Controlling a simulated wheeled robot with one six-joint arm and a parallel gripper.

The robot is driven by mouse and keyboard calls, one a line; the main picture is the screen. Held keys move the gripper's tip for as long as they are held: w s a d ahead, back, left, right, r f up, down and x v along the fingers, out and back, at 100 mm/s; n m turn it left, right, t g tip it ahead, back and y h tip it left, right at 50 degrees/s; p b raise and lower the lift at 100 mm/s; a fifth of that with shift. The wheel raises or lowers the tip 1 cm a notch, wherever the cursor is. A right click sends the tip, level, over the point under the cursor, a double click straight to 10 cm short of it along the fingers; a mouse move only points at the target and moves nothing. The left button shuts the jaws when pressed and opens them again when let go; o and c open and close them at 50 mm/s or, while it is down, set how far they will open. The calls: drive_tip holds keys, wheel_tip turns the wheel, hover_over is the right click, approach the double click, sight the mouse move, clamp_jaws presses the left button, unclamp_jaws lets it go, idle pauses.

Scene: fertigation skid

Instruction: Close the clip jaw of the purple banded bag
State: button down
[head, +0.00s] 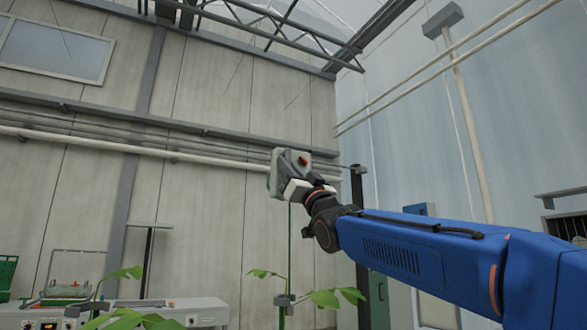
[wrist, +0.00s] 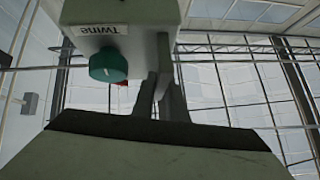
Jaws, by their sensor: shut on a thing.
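The purple banded bag and its clip jaw do not show in either view. My gripper (head: 293,180) is raised in the middle of the head view, shut on a pale grey box (head: 277,174) with a red part on it. In the wrist view the grey box (wrist: 140,14) fills the top, with an upside-down label reading "Twine" and a teal knob (wrist: 108,65). The dark fingers of my gripper (wrist: 165,85) meet it beside the knob. The exact grip is partly hidden by the box and a large pale surface at the bottom.
Green leafy plants (head: 335,297) stand low, one by a thin stake with a grey fitting (head: 284,300). A grey bench unit (head: 185,312) is at lower left. Pipes (head: 170,144) run along the back wall. Open air surrounds my gripper.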

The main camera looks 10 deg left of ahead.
drive_tip(key=shift+s+a, duration=0.15)
drive_tip(key=shift+a, duration=0.1)
drive_tip(key=c, duration=2)
unclamp_jaws()
drive_tip(key=shift+c, duration=0.2)
drive_tip(key=v, duration=1.7)
drive_tip(key=shift+f, duration=0.25)
drive_tip(key=shift+d, duration=0.1)
